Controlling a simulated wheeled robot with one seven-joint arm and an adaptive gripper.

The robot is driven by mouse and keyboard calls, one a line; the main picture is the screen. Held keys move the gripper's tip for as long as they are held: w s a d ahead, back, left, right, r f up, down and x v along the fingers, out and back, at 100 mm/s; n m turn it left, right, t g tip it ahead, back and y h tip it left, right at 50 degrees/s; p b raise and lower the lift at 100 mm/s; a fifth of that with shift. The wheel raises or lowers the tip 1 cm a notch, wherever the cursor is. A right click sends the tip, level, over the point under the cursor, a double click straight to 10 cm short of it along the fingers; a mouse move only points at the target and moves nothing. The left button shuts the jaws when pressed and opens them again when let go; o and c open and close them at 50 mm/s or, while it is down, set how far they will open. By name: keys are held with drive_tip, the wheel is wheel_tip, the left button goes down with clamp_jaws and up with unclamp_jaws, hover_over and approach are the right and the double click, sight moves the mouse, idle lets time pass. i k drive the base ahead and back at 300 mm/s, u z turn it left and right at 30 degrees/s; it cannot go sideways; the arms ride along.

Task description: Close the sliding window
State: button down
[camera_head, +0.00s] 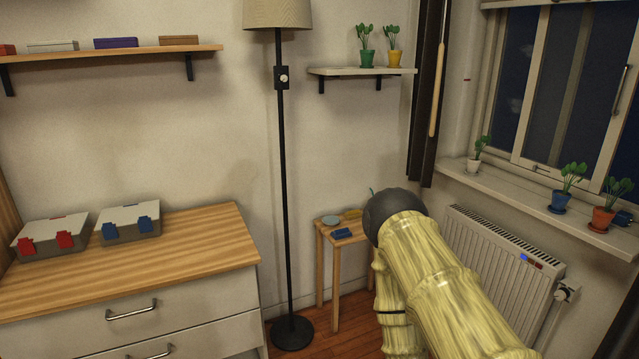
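The sliding window (532,85) is at the upper right, with pale frame bars and dark panes. A dark vertical handle (619,90) sits on a pale upright bar near the picture's right edge. The window runs out of the picture on the right, so I cannot tell how far it stands open. My arm (430,270) rises from the lower right to a dark grey rounded joint, below and left of the window and apart from it. A second link goes down from there. My gripper is not in view.
Potted plants (566,186) stand on the window sill (510,192), below the panes. A radiator (500,270) is under the sill. A dark curtain (425,110) hangs left of the window. A floor lamp (284,180), small table (322,232) and drawer cabinet (190,250) stand further left.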

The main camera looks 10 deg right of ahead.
sight(583, 78)
drive_tip(key=z, duration=0.5)
drive_tip(key=i, duration=1.9)
drive_tip(key=z, duration=0.55)
